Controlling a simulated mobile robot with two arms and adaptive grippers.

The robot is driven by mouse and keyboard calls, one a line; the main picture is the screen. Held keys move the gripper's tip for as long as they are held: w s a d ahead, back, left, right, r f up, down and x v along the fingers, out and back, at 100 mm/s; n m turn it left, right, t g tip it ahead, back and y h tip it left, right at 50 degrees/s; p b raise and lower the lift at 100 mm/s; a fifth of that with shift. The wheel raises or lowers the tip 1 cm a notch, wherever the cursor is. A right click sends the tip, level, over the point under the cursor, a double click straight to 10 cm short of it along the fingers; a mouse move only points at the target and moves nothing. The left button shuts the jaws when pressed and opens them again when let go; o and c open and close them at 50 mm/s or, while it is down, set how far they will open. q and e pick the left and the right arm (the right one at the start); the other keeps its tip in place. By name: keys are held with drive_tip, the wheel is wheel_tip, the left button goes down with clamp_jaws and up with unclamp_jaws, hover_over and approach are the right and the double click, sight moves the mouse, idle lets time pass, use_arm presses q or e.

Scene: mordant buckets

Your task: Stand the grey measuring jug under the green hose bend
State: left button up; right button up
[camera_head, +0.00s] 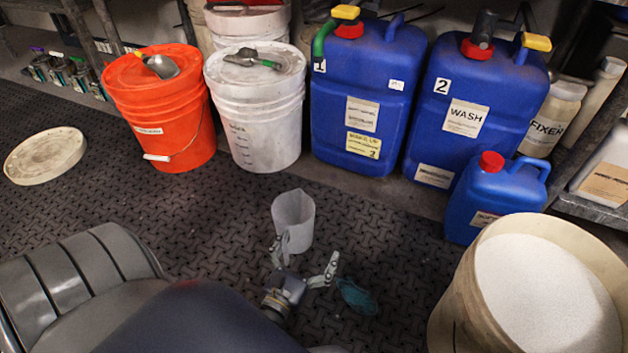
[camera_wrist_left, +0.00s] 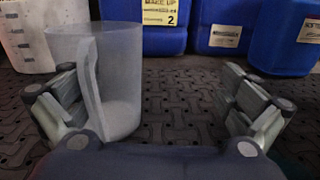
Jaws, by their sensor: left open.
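The grey measuring jug (camera_head: 297,215) is translucent and stands upright on the dark mat, its handle towards me. In the left wrist view the jug (camera_wrist_left: 122,85) is large, left of centre, close to the left finger. My left gripper (camera_head: 306,256) is open, its fingers spread on the near side of the jug; it also shows in the left wrist view (camera_wrist_left: 152,80). It does not hold the jug. The green hose bend (camera_head: 322,40) is at the top left of the blue container marked 1 (camera_head: 350,90), under a yellow handle. My right gripper is not in view.
A white bucket (camera_head: 262,120) and an orange bucket (camera_head: 150,115) stand left of container 1. Blue container 2 (camera_head: 440,130) and a small blue can (camera_head: 480,215) stand right. A tub of white powder (camera_head: 455,320) is near right. A teal item (camera_head: 357,297) lies on the mat.

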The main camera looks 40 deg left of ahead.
use_arm(q)
clamp_jaws()
idle(0.3)
